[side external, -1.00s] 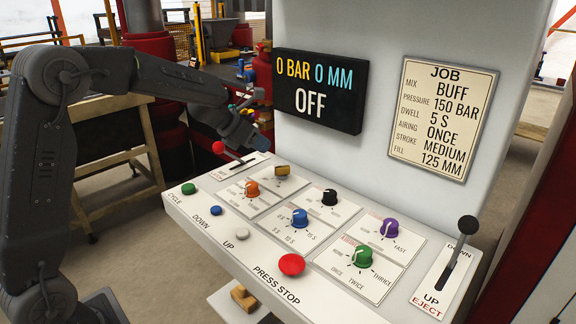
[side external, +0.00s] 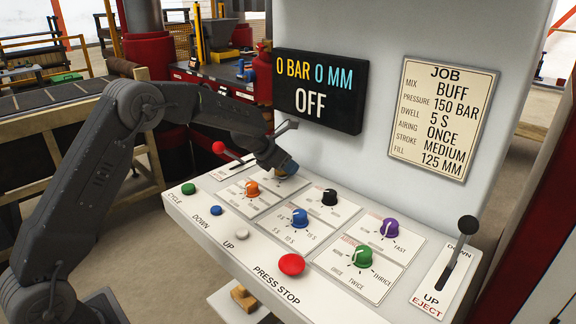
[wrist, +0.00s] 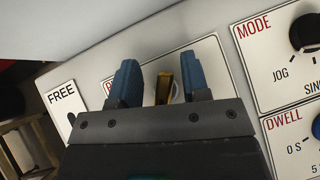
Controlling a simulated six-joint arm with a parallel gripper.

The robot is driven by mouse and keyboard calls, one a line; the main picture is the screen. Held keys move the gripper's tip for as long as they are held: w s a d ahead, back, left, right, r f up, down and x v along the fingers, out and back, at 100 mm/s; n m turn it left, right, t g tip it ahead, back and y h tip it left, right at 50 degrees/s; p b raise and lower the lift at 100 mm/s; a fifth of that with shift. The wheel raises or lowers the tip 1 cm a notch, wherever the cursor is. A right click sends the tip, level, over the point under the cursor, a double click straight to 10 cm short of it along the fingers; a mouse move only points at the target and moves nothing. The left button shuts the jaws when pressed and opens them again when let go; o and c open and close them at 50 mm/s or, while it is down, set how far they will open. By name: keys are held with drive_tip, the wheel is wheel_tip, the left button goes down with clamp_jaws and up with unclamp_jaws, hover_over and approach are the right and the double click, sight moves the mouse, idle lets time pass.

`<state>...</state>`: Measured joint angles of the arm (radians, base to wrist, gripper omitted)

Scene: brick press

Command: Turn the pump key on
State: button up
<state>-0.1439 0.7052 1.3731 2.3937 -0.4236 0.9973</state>
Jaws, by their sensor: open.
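The brass pump key (wrist: 163,84) shows in the wrist view, upright in a round lock on a white plate whose label is mostly hidden. My gripper (wrist: 158,78) is open, with one blue finger on either side of the key and a gap to each. In the side view my gripper (side external: 287,167) is down at the back left of the sloping panel, over the key's place, and largely hides the key. I cannot tell whether the fingertips reach past the key's top. The dark display (side external: 318,91) reads 0 BAR, 0 MM and OFF.
An orange knob (side external: 252,188), blue knob (side external: 300,217) and black knob (side external: 329,197) stand close to my gripper. A red-balled lever (side external: 219,148) is to its left. The red press stop button (side external: 291,265) is at the panel's front edge.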

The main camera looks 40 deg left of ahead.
drive_tip(key=shift+w+f, duration=0.2)
drive_tip(key=shift+c, duration=0.3)
clamp_jaws()
drive_tip(key=shift+a+f+n+y, duration=0.1)
drive_tip(key=shift+a+n+y, duration=0.05)
drive_tip(key=shift+n+y, duration=0.5)
drive_tip(key=shift+a+f+n+y, duration=0.15)
drive_tip(key=shift+n+y, duration=0.3)
drive_tip(key=shift+n, duration=0.4)
drive_tip(key=shift+r, duration=0.1)
drive_tip(key=shift+o, duration=0.3)
unclamp_jaws()
drive_tip(key=shift+r, duration=0.1)
